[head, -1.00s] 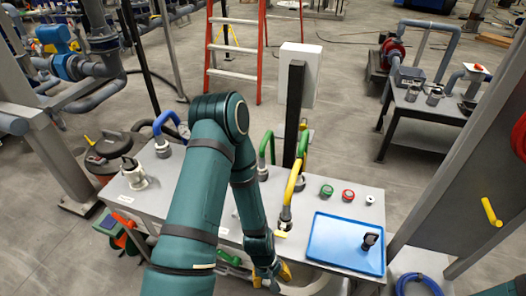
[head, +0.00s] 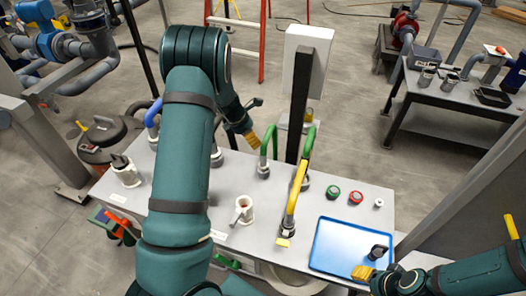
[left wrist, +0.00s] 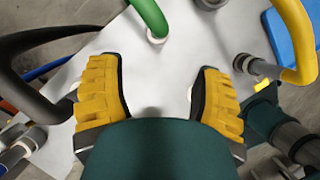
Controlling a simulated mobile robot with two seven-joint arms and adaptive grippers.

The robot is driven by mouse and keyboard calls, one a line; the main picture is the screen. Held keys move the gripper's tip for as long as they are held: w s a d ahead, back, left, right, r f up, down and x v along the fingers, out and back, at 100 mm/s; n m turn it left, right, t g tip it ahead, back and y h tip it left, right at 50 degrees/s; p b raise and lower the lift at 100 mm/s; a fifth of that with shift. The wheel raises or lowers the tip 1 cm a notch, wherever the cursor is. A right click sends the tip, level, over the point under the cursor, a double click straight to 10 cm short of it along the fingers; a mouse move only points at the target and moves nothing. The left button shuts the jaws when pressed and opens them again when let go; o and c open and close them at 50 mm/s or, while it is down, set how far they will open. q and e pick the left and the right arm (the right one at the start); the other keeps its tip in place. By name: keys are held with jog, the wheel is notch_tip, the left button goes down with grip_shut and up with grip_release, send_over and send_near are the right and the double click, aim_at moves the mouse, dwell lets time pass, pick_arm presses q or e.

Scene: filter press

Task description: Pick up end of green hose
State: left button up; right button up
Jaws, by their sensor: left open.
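The green hose (head: 268,142) arches up from the bench; one end stands in a grey fitting (head: 263,171), and part of the hose passes behind the dark post. In the left wrist view the green hose (left wrist: 148,14) drops to a pale collar at the top, beyond the fingertips. My left gripper (head: 248,133) is open with yellow finger pads, just left of the hose and apart from it. In the left wrist view the left gripper (left wrist: 158,90) has nothing between its fingers. My right gripper (head: 362,272) is at the tray's lower right; its jaw opening is unclear.
The yellow hose (head: 297,190) stands right of the green one, beside the dark post (head: 301,100). A blue tray (head: 325,240) holds a small dark object (head: 378,252).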

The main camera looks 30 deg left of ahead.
aim_at(264, 155)
pick_arm(q)
jog(key=b+x, duration=0.1)
jog(key=x, duration=1.2)
jog(key=shift+w+f, duration=0.15)
jog(key=shift+f, duration=0.2)
grip_shut()
